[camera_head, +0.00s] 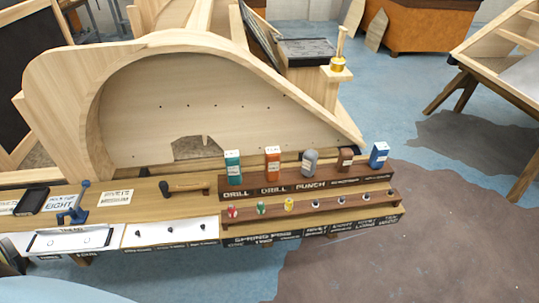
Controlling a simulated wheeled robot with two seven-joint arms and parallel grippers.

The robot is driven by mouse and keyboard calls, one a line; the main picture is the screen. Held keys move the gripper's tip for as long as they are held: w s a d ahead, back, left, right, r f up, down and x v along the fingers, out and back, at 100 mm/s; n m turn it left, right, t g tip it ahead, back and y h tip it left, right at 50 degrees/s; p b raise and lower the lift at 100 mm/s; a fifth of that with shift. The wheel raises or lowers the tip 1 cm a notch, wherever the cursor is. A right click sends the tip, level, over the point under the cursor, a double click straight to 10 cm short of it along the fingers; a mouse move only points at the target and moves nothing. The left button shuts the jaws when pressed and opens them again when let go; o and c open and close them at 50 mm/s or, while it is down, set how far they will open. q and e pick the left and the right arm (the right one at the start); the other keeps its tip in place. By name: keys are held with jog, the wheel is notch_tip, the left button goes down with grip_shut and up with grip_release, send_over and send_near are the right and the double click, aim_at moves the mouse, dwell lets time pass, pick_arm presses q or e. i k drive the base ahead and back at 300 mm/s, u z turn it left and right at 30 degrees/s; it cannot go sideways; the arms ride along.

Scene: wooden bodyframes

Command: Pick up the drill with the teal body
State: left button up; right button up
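The teal-bodied drill (233,168) stands upright at the left end of a dark brown rack (318,181) on the wooden workbench. It has a pale label on its front, and the rack reads "DRILL" below it. An orange tool (272,160) stands just to its right, also above a "DRILL" label. Neither of my grippers can be made out in the head view, and nothing is holding the teal drill.
Grey (310,163), brown (345,159) and blue (379,155) tools stand further right on the rack. A lower rack (325,206) of small coloured pieces lies in front. A hammer-like tool (186,188) lies left. A large wooden frame (60,90) rises behind the bench.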

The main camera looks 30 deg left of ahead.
aim_at(231, 157)
jog(key=u, duration=0.25)
jog(key=i, duration=0.75)
jog(key=u, duration=0.95)
jog(key=i, duration=0.35)
jog(key=u, duration=0.45)
